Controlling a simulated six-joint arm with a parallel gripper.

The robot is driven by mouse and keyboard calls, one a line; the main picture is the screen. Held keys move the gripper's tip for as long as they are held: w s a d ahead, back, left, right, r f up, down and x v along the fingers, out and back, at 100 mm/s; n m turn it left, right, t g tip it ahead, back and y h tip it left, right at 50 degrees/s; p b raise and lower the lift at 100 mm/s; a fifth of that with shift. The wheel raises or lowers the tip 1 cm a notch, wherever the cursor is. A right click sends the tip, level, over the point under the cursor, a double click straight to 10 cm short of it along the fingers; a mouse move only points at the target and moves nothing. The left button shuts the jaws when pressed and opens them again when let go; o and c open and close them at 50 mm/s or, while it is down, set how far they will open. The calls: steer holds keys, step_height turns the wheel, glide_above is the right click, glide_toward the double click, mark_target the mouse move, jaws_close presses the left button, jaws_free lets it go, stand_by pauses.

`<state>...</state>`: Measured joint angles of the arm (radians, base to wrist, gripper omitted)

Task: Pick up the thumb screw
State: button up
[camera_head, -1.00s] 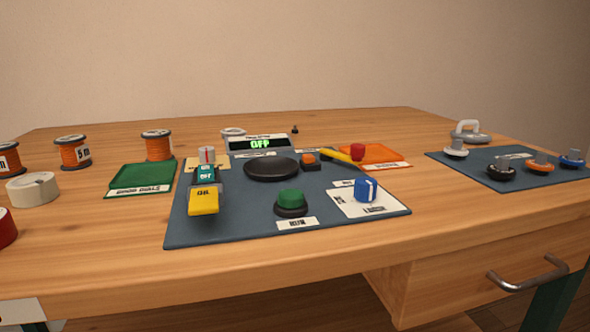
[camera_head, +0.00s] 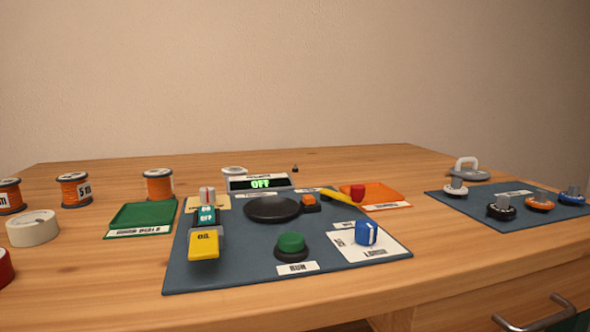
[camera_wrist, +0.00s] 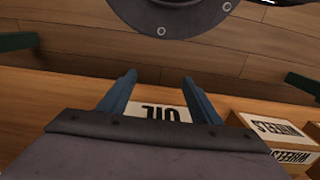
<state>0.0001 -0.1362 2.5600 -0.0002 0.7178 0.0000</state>
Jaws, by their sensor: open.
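A tiny dark piece (camera_head: 295,168) stands alone on the wood behind the display in the head view. It may be the thumb screw, but it is too small to tell. My gripper (camera_wrist: 159,76) shows only in the wrist view, with its two blue fingers apart and nothing between them. A white label reading "OIL" (camera_wrist: 158,111) shows beyond the fingers. No thumb screw can be made out in the wrist view, and my gripper is outside the head view.
A blue-grey mat (camera_head: 240,270) holds a black dial plate (camera_head: 272,209), a green button (camera_head: 291,243), a yellow block (camera_head: 203,245) and a display (camera_head: 259,183). Several knobs stand on the right mat (camera_head: 540,213). Orange spools (camera_head: 73,189) stand left. The back of the table is mostly clear.

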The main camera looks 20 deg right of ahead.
steer(key=c, duration=0.6)
steer(key=shift+c, duration=0.2)
